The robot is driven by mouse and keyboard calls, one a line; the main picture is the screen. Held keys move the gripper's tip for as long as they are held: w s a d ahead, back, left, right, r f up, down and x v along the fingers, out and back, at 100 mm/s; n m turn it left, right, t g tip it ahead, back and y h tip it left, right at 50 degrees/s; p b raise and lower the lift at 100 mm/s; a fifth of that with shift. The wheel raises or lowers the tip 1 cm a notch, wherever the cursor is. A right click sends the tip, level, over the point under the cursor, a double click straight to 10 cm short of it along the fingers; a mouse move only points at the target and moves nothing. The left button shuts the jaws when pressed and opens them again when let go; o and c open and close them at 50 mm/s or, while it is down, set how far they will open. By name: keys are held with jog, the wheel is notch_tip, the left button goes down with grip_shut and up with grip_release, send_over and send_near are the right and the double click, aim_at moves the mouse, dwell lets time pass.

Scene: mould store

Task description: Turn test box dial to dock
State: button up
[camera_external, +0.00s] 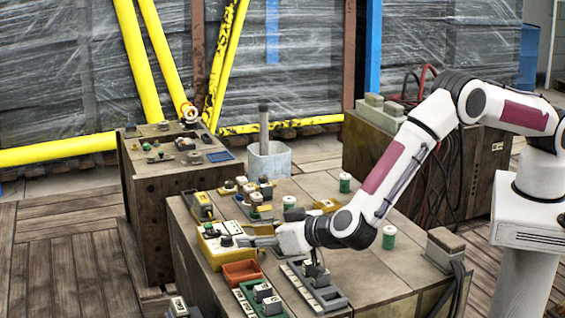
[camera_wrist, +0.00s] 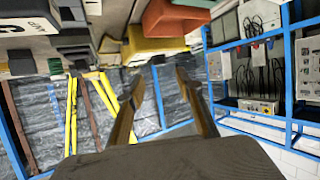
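The test box looks to be the yellow box (camera_external: 214,256) at the left front of the near wooden bench, with pale and dark controls on top. A dark round knob (camera_external: 226,241) on it is probably the dial; its pointer and any dock mark are too small to read. My gripper (camera_external: 243,240) reaches in level from the right, at the box's right side, close to the knob. I cannot tell whether it touches. In the wrist view my gripper (camera_wrist: 160,75) has its two fingers apart with nothing seen between them. A yellow box (camera_wrist: 150,48) shows just beyond the fingertips; no dial is visible there.
An orange tray (camera_external: 241,273) lies just in front of the yellow box. A yellow meter (camera_external: 201,206) and several small blocks stand behind it. A dark rack (camera_external: 315,285) lies below my forearm. Green-and-white spools (camera_external: 389,238) stand around the bench.

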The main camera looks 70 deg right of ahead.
aim_at(229, 235)
jog(key=shift+x, duration=3.75)
grip_shut()
